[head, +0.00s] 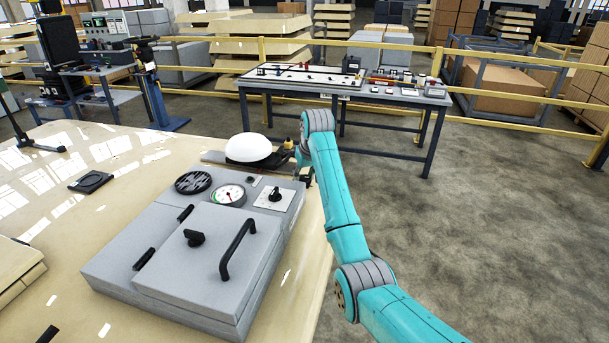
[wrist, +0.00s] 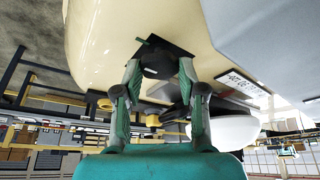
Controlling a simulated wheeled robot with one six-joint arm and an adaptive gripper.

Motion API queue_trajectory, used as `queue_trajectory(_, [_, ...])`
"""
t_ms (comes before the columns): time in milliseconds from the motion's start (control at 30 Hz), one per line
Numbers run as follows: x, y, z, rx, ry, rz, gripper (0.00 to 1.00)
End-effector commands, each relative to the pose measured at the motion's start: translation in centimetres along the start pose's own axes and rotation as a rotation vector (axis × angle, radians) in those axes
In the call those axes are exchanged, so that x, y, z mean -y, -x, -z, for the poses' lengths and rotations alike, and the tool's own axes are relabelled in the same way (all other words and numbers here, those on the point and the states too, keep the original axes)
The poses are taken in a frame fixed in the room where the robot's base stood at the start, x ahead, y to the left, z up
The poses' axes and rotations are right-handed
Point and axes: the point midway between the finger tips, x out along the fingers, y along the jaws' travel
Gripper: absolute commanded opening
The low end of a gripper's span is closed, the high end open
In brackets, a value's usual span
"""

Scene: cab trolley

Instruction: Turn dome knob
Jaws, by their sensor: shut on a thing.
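The white dome (head: 248,149) stands on a dark base on the cream top, behind the grey box. It also shows in the wrist view (wrist: 236,130), to the right of my fingers. In the wrist view my gripper (wrist: 158,68) has its two green fingers on either side of a dark knob (wrist: 158,58) beside the cream surface, shut on it. The fingers partly cover the knob, and its turn angle cannot be told. In the head view my gripper (head: 300,165) is small and mostly hidden at the box's far right corner, just right of the dome.
The grey box (head: 140,257) carries a gauge (head: 229,194), a black switch (head: 275,194), a round grille (head: 193,182) and a lid with a black handle (head: 238,250). A dark workbench (head: 338,95) and yellow railings (head: 262,48) stand behind. The floor on the right is clear.

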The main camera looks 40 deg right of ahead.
Motion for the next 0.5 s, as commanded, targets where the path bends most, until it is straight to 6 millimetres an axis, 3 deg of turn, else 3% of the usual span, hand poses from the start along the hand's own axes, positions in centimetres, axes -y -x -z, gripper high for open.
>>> queue_trajectory(500, [-0.4, -0.07, 0.02, 0.001, 0.33, 0.138, 0.06])
